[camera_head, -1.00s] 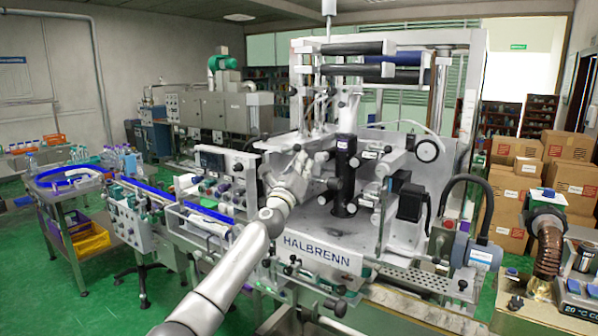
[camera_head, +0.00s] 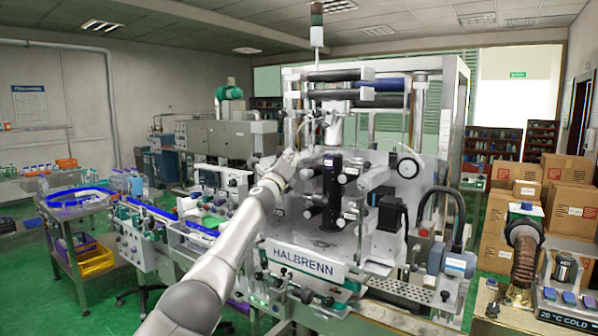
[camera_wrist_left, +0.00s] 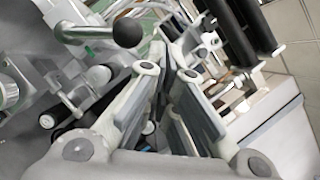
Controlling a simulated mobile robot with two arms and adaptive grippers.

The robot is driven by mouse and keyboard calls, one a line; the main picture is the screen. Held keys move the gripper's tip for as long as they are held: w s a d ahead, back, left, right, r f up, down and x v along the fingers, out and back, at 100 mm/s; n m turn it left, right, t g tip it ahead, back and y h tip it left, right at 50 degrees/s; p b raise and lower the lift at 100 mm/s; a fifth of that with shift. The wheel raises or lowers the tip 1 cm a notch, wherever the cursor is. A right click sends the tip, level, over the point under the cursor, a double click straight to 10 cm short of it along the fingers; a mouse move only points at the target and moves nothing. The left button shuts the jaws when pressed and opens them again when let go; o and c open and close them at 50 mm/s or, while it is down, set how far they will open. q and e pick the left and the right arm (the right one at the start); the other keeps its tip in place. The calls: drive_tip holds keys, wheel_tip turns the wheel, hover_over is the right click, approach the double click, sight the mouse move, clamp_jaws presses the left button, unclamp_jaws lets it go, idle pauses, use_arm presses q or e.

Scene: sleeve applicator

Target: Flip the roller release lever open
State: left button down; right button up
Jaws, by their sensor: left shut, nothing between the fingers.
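The sleeve applicator (camera_head: 308,261), marked HALBRENN, stands in the middle of the head view. Its black vertical roller (camera_head: 332,183) is right of my left gripper (camera_head: 291,157). The gripper is at the machine's upper left, and its fingers look small and partly lost against the machine. In the left wrist view the gripper (camera_wrist_left: 168,70) is shut and empty. A metal rod with a black ball knob (camera_wrist_left: 128,32), which looks like a lever, lies just beyond the fingers, left of their tips. I cannot tell whether it touches them. My right gripper is not in view.
Black horizontal rollers (camera_head: 345,94) span the machine's top. In the left wrist view, dark rollers (camera_wrist_left: 232,32) lie right of the fingers. A control box (camera_head: 222,180) stands left of the machine. Cardboard boxes (camera_head: 567,185) are stacked at the right.

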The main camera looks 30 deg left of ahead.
use_arm(q)
drive_tip(key=shift+a+r, duration=0.25)
drive_tip(key=shift+a, duration=0.45)
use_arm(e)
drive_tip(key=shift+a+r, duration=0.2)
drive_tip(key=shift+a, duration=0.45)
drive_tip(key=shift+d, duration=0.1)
use_arm(q)
drive_tip(key=shift+f, duration=0.1)
